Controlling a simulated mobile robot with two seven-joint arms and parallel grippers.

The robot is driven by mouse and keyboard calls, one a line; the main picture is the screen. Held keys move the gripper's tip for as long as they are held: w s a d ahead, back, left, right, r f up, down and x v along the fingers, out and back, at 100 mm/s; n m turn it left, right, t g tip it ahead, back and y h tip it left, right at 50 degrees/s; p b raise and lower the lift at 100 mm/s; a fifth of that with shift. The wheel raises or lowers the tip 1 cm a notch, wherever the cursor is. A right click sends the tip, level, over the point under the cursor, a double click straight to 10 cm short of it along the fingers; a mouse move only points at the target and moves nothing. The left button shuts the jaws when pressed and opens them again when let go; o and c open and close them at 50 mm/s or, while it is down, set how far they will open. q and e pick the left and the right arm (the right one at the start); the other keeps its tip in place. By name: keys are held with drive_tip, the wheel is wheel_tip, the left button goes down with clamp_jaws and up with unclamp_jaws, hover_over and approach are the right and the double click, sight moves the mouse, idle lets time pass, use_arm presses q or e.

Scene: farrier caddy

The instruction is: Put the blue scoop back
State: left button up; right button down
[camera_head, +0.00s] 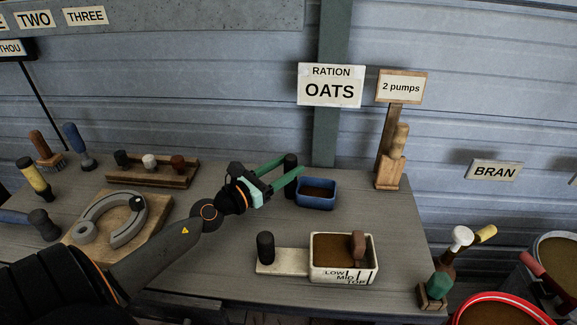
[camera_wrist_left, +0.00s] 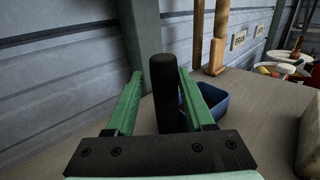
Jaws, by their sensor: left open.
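The blue scoop (camera_head: 317,203) is a small blue box with brown feed inside, standing on the table below the OATS sign. Its dark upright handle (camera_head: 290,180) is at its left end. My left gripper (camera_head: 291,165) is open, with its green fingers reaching the upper part of the handle. In the left wrist view the handle (camera_wrist_left: 163,95) stands between the two fingers (camera_wrist_left: 160,74), with a gap visible on each side. The blue box (camera_wrist_left: 210,98) shows behind the right finger there. My right gripper is not in view.
A cream measuring box (camera_head: 345,272) marked LOW, MID, TOP, with a dark handle, stands nearer the front edge. A wooden post with a "2 pumps" sign (camera_head: 401,87) is right of the scoop. A wooden rack (camera_head: 150,177) and a horseshoe board (camera_head: 150,228) lie left.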

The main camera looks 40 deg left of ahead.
use_arm(q)
drive_tip(key=shift+s+a+b, duration=0.15)
drive_tip(key=shift+s+b, duration=0.2)
drive_tip(key=shift+s, duration=0.7)
drive_tip(key=shift+s, duration=0.25)
drive_tip(key=o, duration=0.6)
drive_tip(key=shift+c, duration=0.2)
drive_tip(key=shift+f, duration=0.1)
